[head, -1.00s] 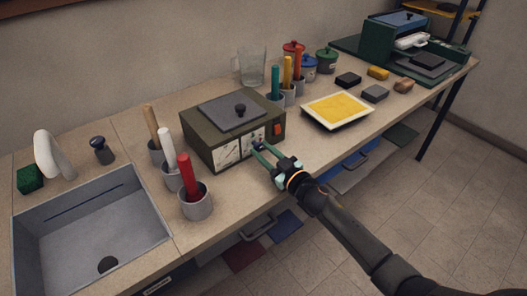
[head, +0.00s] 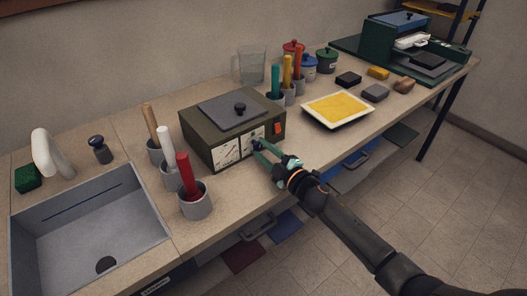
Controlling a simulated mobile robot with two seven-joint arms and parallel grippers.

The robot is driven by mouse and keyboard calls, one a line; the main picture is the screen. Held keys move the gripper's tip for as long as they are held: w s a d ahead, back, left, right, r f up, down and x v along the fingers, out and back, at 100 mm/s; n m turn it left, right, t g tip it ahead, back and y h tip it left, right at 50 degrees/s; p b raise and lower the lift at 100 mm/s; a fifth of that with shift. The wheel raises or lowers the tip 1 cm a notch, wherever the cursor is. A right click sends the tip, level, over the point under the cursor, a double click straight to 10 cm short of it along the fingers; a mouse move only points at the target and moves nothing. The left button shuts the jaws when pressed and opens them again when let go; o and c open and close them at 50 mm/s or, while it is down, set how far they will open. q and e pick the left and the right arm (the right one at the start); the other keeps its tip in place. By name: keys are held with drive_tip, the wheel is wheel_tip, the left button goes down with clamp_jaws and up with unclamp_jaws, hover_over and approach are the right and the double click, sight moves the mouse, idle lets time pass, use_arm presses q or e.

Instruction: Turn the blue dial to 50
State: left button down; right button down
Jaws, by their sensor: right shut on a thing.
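A dark olive box (head: 203,143) with a grey lid and black knob stands on the bench. Its front carries white dial faces (head: 228,152) and an orange-red switch (head: 277,127). My right gripper (head: 259,147) is at the right part of this front, shut on a small dial there. The fingers hide most of that dial, so its colour and setting cannot be read. My left gripper is not in view.
Grey cups with a red (head: 187,175), a white and a wooden rod stand left of the box, beside a sink (head: 85,235). Several cups with coloured rods and a yellow tray (head: 338,108) stand to the right. The bench front before the box is clear.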

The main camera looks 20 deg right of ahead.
drive_tip(key=shift+n, duration=1.2)
drive_tip(key=c, duration=0.5)
unclamp_jaws()
drive_tip(key=v, duration=1.2)
drive_tip(key=shift+s+d+b, duration=0.1)
drive_tip(key=shift+s+b, duration=0.15)
drive_tip(key=shift+b, duration=0.05)
